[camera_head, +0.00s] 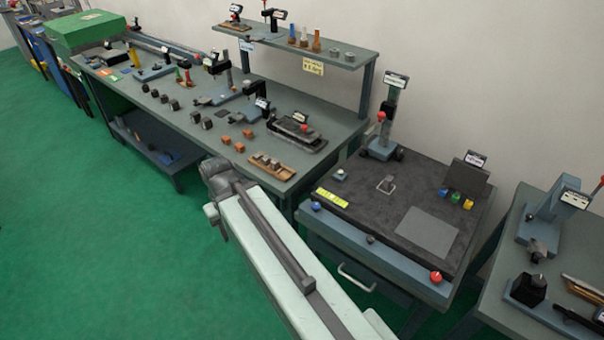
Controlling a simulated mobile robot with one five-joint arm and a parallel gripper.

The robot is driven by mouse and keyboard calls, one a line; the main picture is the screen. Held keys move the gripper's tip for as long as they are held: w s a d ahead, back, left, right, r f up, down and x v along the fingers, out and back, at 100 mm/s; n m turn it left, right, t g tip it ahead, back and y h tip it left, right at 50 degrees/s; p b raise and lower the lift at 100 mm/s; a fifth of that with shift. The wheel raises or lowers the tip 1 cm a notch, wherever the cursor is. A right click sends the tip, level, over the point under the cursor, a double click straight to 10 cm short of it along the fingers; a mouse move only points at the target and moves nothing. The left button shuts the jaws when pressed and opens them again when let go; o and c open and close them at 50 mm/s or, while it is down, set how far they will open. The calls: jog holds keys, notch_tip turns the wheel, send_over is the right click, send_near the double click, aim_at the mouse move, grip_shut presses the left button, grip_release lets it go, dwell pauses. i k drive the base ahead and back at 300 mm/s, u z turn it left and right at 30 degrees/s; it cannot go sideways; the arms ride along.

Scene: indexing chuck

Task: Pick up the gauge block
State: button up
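I cannot tell for sure which thing is the gauge block. Small grey blocks (274,164) sit in a wooden tray (287,175) at the near right end of the long workbench. My pale arm (275,255) reaches from the bottom right up to the bench's near edge. Its grey end joint (216,174) is left of the tray and apart from it in the picture. I make out no gripper fingers there.
Orange cubes (239,147) and dark blocks (195,117) stand on the long bench (225,160). A black clamp fixture (297,130) is behind the tray. A dark-topped table (345,205) with a red-knobbed stand (382,140) is at right. Green floor (110,240) is clear at left.

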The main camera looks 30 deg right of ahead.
aim_at(266, 160)
jog(key=z, duration=0.55)
jog(key=i, duration=1.25)
jog(key=z, duration=0.3)
jog(key=k, duration=0.7)
jog(key=z, duration=0.25)
jog(key=i, duration=0.7)
jog(key=u, duration=0.15)
